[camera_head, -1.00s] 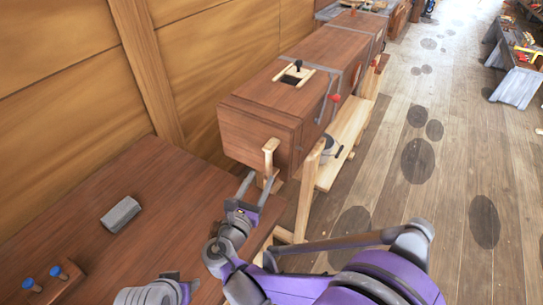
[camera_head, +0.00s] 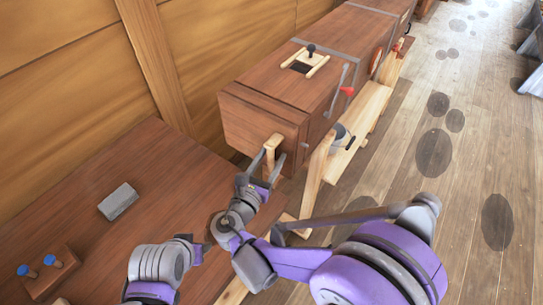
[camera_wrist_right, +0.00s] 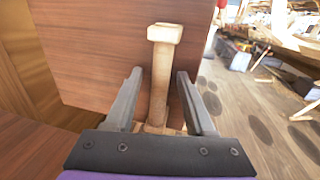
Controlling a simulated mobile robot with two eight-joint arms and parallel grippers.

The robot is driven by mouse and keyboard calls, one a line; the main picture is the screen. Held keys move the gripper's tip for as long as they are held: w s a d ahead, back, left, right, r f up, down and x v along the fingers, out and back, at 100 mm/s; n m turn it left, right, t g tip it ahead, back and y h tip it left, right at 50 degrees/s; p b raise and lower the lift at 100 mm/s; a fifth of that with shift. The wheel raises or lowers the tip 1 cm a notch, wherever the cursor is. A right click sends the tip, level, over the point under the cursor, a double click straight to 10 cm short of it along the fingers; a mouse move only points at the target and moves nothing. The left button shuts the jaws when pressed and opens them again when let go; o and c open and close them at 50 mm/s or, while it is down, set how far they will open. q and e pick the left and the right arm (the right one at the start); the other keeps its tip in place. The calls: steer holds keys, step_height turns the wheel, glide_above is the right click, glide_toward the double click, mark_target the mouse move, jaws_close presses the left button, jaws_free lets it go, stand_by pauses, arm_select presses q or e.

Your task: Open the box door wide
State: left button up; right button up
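The long brown wooden box (camera_head: 300,85) stands along the wall, its near end facing me. The door (camera_head: 245,125) on that end looks shut; its flat face fills the top of the right wrist view (camera_wrist_right: 95,50). A pale wooden handle (camera_head: 272,144) with a wider top stands out from the door; it also shows in the wrist view (camera_wrist_right: 160,85). My right gripper (camera_head: 266,166) is open at the handle, one finger on each side, with gaps visible in the wrist view (camera_wrist_right: 159,76). My left gripper (camera_head: 203,248) is low over the bench; its finger opening is unclear.
A brown bench (camera_head: 85,190) with a grey block (camera_head: 118,201) and a blue-knobbed wooden piece (camera_head: 48,270) lies at the left. Pale trestle legs (camera_head: 316,175) and a grey bucket (camera_head: 342,138) are under the box. The floor at right is open.

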jaws_close()
steer(key=shift+w, duration=0.1)
stand_by(1.2)
